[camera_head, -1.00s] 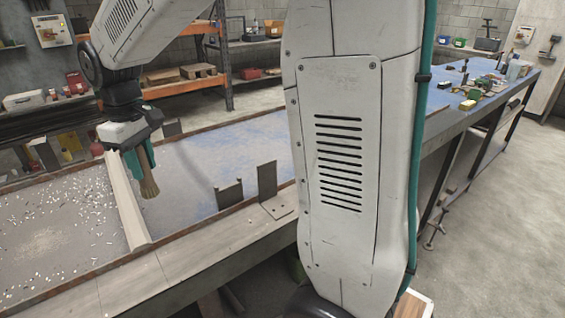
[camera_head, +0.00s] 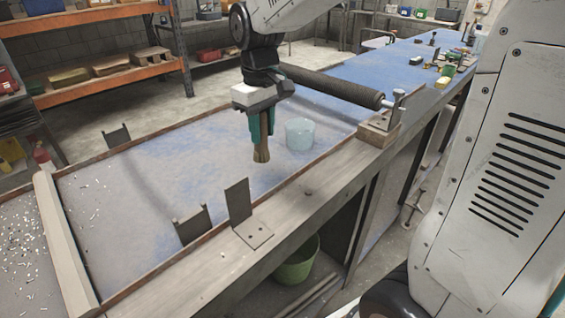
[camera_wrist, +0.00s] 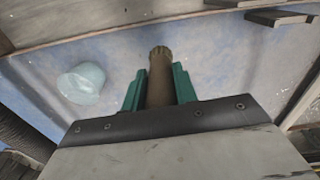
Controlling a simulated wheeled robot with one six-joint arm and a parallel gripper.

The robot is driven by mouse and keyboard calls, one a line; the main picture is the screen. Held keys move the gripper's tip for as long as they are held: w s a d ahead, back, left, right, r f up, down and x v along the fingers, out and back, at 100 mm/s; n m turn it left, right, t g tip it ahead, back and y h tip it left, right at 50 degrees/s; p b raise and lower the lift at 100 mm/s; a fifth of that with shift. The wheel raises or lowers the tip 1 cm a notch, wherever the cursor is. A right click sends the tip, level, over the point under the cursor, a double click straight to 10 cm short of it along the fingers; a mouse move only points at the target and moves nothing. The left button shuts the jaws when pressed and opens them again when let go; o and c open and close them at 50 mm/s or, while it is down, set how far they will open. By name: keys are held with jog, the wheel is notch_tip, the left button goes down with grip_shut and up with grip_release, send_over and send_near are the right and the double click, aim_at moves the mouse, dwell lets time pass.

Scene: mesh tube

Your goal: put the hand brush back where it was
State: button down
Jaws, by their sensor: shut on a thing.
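My gripper (camera_head: 261,128) is shut on the hand brush (camera_head: 261,152). The brush hangs upright between the teal fingers, its brown flared end down. It is above the blue-stained bench surface (camera_head: 150,190), and I see no contact with it. In the wrist view, the brush (camera_wrist: 159,82) shows between the two fingers, its flared end pointing away from the camera. The fingers hide its upper part. I cannot make out a marked place for the brush.
A pale blue cup (camera_head: 299,134) stands just right of the brush. A dark tube (camera_head: 332,87) lies behind, its near end at a wooden block with a clamp. White bits lie left of a divider strip (camera_head: 62,240).

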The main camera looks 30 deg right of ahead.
jog(key=s+d+f+m, duration=0.1)
jog(key=s+f+m, duration=0.1)
jog(key=s, duration=0.8)
jog(key=shift+m, duration=0.3)
jog(key=shift+w+f, duration=0.9)
jog(key=shift+w, duration=1.7)
jog(key=shift+w+f, duration=0.9)
jog(key=shift+w, duration=1.7)
jog(key=shift+w+f, duration=0.9)
jog(key=shift+w, duration=1.7)
jog(key=shift+a+f, duration=0.1)
jog(key=shift+f, duration=0.05)
jog(key=c, duration=1.1)
grip_release()
